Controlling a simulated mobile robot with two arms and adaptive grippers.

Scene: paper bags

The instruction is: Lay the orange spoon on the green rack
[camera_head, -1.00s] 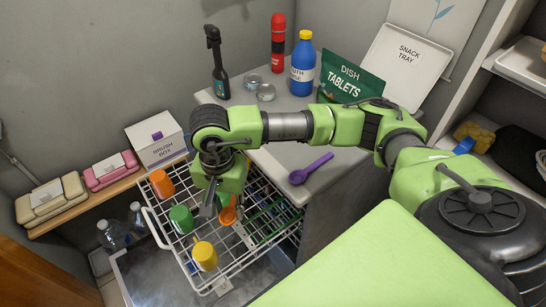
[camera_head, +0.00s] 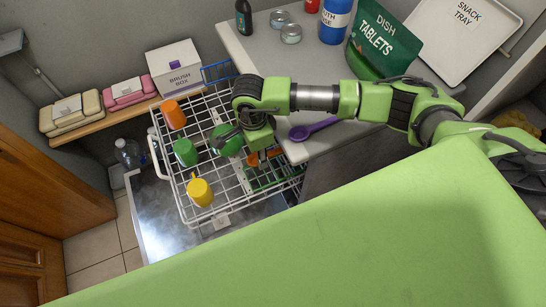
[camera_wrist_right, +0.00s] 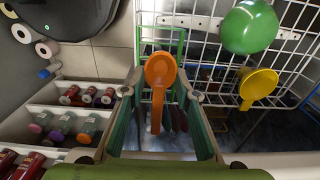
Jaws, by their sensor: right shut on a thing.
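The orange spoon (camera_wrist_right: 160,70) is between the fingers of my right gripper (camera_wrist_right: 160,95) in the right wrist view. Its bowl points away from the wrist and its handle runs back between the fingers. In the head view my right gripper (camera_head: 262,157) is over the right part of the white basket, with the orange spoon (camera_head: 272,154) partly hidden at its tips. The green rack (camera_head: 268,181) is a wire section inside the basket, close below the gripper. Its green frame also shows behind the spoon in the wrist view (camera_wrist_right: 183,45). Contact between spoon and rack cannot be told. My left gripper is out of view.
The white wire basket (camera_head: 163,180) holds an orange mug (camera_head: 174,114), green mugs (camera_head: 186,152) and a yellow mug (camera_head: 200,191). A purple spoon (camera_head: 313,129) lies on the counter (camera_head: 255,48) beside the basket. Bottles and a tablets pouch (camera_head: 383,45) stand farther back.

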